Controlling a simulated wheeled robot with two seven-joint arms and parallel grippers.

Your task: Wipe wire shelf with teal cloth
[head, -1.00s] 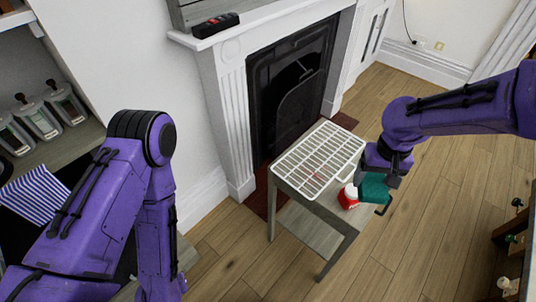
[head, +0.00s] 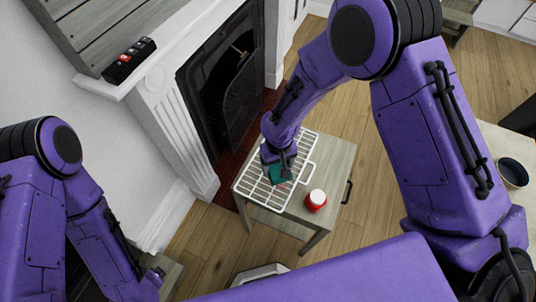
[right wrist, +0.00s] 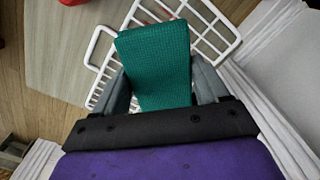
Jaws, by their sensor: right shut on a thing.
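The white wire shelf (head: 246,188) lies flat on top of a small grey table (head: 338,160). The teal cloth (head: 277,175) is in my right gripper (head: 283,163), over the middle of the wire shelf. It looks to be on or just above the bars; I cannot tell if it touches. In the right wrist view the cloth (right wrist: 156,62) sits between both fingers of my right gripper (right wrist: 163,88), with the wire shelf (right wrist: 212,25) behind it. The bars under the cloth are hidden. My left arm shows at the left, but its fingers do not.
A red container with a white lid (head: 316,200) stands on the table beside the wire shelf. A fireplace (head: 225,85) with a white mantel (head: 165,110) is just behind. A dark bowl (head: 512,172) rests on a pale surface at the right. Wooden floor is clear beyond the table.

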